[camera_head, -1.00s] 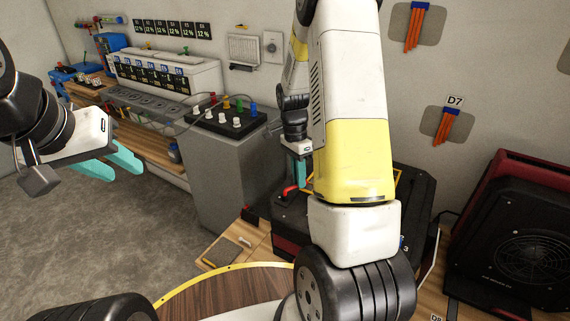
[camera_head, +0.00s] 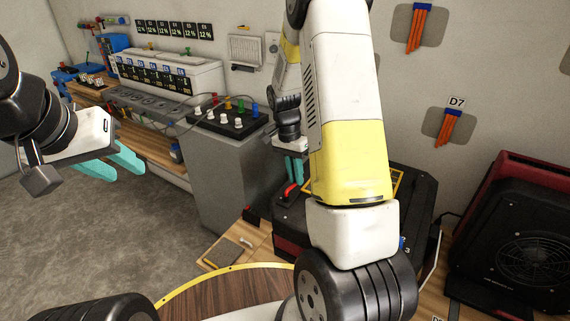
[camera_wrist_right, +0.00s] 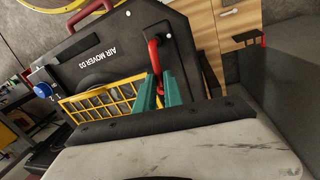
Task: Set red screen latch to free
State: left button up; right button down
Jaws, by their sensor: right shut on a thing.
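The red latch (camera_head: 289,191) is a bent red lever on the black air mover (camera_head: 425,190), whose yellow grille (camera_wrist_right: 104,99) shows in the right wrist view. The latch also shows in the right wrist view (camera_wrist_right: 154,54), rising from between the teal fingertips. My right gripper (camera_head: 294,170) is shut on the latch; my own arm hides part of the unit in the head view. My left gripper (camera_head: 128,168) is open and empty at the left, above the floor, far from the latch.
A grey cabinet (camera_head: 228,180) with a black knob panel (camera_head: 228,122) stands left of the air mover. Another black and red fan unit (camera_head: 520,240) stands at the right. A round yellow-rimmed wooden top (camera_head: 235,290) is in front. The floor at left is clear.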

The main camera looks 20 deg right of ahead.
jog(key=n, duration=0.2)
jog(key=w+a+n, duration=0.1)
jog(key=shift+w+a+n+h, duration=0.15)
jog(key=shift+n+h, duration=0.15)
jog(key=shift+n, duration=0.1)
jog(key=shift+w+a+n+t, duration=0.2)
jog(key=shift+a+n+t, duration=0.15)
jog(key=shift+n, duration=0.65)
jog(key=shift+w+a+n+t, duration=0.15)
jog(key=shift+a+n+t, duration=0.2)
jog(key=shift+n, duration=0.65)
jog(key=shift+a, duration=0.1)
jog(key=c, duration=1.5)
grip_release()
jog(key=shift+o, duration=0.2)
jog(key=shift+s, duration=0.1)
notch_tip(320, 180, up, 8)
jog(key=a, duration=0.1)
jog(key=shift+w+a+f, duration=0.15)
jog(key=shift+w+a, duration=0.1)
